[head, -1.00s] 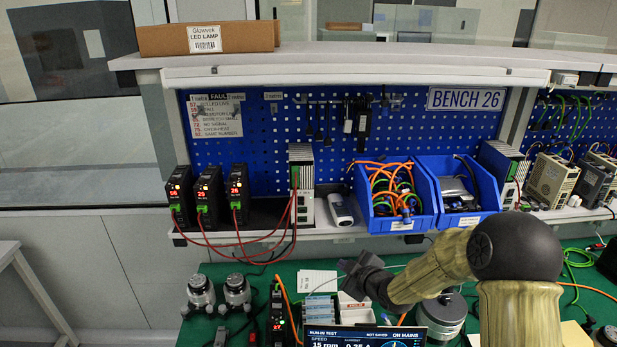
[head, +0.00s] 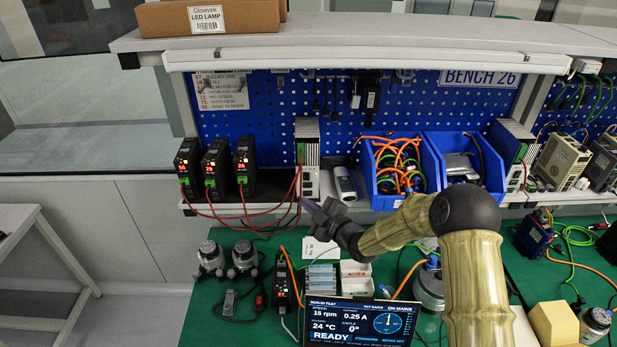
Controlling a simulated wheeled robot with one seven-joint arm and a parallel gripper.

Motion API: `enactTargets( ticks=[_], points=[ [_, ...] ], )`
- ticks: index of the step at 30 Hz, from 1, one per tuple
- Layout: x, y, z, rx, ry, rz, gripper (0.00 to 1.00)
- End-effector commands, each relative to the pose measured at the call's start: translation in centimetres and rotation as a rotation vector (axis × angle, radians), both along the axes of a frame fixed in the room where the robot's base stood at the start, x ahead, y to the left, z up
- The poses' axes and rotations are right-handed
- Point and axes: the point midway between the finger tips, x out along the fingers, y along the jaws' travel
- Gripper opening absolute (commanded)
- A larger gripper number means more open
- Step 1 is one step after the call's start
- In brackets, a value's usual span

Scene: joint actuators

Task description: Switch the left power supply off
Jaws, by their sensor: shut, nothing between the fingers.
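The left power supply (head: 307,150) is a tall, pale unit with a finned, perforated side and a green connector. It stands upright on the shelf, with red cables running from its front. A similar power supply (head: 514,150) stands farther right, beyond the blue bins. My gripper (head: 313,208) is shut and empty, just below the shelf edge near the foot of the left power supply. It points up and left. Whether it touches the unit cannot be told. The switch is too small to make out.
Three black drive units (head: 215,170) with red displays stand on the shelf at left. A pale handheld device (head: 344,184) and blue bins (head: 400,180) stand to the right. Below, a screen (head: 360,322) reads READY on the green bench mat (head: 215,318).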

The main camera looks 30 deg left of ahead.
Motion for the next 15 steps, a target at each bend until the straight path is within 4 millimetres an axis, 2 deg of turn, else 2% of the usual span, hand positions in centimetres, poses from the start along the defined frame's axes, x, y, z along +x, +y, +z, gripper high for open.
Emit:
enactTargets(
  ticks=[13,15],
  points=[
    [4.8,2.1,0.2,0.002,-0.002,0.001,0.0],
    [5.5,2.4,-0.4,0.001,-0.004,0.003,0.0]
  ],
)
